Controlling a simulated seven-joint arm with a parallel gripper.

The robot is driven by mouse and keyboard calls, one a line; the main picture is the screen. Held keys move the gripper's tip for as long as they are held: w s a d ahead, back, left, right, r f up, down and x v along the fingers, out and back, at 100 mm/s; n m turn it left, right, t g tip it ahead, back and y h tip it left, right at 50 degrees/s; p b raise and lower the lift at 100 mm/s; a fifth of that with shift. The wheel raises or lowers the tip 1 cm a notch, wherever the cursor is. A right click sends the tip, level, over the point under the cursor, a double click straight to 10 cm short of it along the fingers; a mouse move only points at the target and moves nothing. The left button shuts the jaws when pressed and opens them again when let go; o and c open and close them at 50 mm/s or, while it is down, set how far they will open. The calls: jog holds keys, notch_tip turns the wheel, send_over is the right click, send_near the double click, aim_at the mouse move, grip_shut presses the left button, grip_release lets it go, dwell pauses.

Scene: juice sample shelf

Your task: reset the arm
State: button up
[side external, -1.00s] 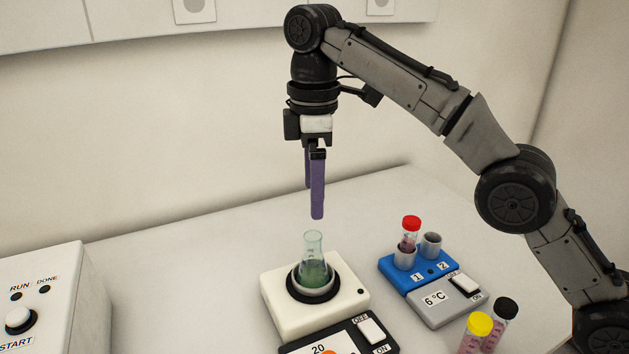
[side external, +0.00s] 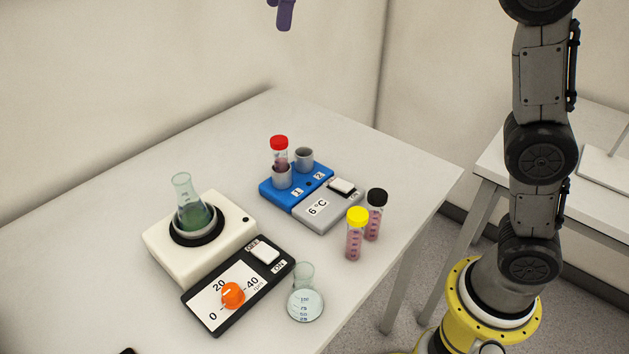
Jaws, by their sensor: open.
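My gripper (side external: 284,14) shows only its purple fingertips at the top edge of the side view. It is high above the table, clear of everything, with nothing seen in it; the rest of the gripper is out of frame. My arm stands upright at the right on its yellow base. A flask with green liquid (side external: 190,210) stands in the round holder of the white shaker (side external: 160,247) at the left.
A blue and grey cooler block (side external: 300,205) holds a red-capped tube (side external: 280,152). A yellow-capped tube (side external: 356,235) and a black-capped tube (side external: 375,215) stand beside it. The table's back part is clear.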

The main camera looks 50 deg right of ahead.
jog(key=s+d+f+m+t, duration=0.1)
jog(key=s+d+f+m, duration=0.1)
jog(key=s+d, duration=0.4)
jog(key=s+d+f+m+t, duration=0.1)
jog(key=s+d+f+m, duration=0.25)
jog(key=s, duration=0.55)
jog(key=s+d+f+m, duration=0.1)
jog(key=s+f+m, duration=0.1)
jog(key=f, duration=0.7)
jog(key=s+d+f+m+t, duration=0.1)
jog(key=s+f+m, duration=0.2)
jog(key=s+f, duration=0.2)
jog(key=shift+d+f+h, duration=0.3)
jog(key=shift+f+h, duration=0.1)
jog(key=shift+f, duration=1.5)
